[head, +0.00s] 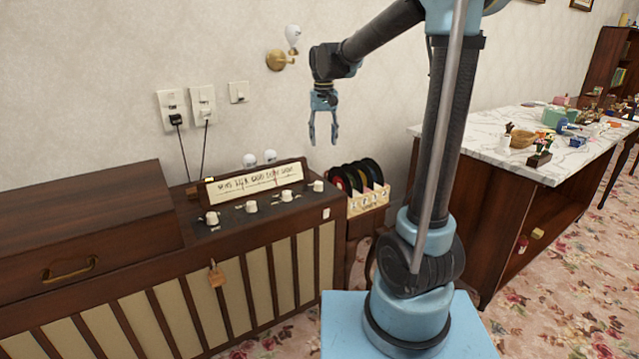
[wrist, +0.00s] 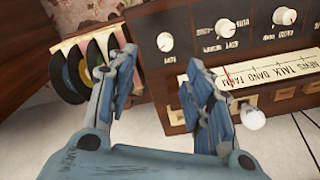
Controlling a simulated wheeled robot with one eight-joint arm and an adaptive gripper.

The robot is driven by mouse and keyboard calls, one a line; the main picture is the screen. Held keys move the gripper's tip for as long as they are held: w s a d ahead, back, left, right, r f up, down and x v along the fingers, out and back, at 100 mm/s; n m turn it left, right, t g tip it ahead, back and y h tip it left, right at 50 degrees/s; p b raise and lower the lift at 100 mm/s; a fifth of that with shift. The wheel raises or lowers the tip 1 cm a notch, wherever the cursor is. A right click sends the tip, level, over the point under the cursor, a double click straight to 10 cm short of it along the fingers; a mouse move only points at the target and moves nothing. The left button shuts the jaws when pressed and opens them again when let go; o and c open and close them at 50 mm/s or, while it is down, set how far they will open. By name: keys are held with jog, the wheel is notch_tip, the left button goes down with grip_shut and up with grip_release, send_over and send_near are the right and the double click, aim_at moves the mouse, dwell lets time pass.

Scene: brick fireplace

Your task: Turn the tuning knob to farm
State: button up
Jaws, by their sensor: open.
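My gripper (head: 323,138) is open and empty, pointing down in the air above the right end of a wooden radio console (head: 262,245). Several white knobs stand on its top; the rightmost knob (head: 318,186) also shows in the wrist view (wrist: 165,42), apart from my fingers (wrist: 158,75). A middle knob (head: 287,195) and another knob (head: 251,206) stand to its left. The knob labels are too small to read, so I cannot tell which is tuning.
A rack of dark records (head: 357,177) stands right of the console. A wooden lid section (head: 80,220) rises at its left. A marble-topped counter (head: 485,140) is at right. Air around my gripper is clear.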

jog(key=w+a, duration=0.1)
jog(key=a, duration=0.1)
send_near(319, 182)
notch_tip(319, 182, down, 9)
jog(key=shift+f, duration=0.2)
dwell(0.5)
jog(key=c, duration=1)
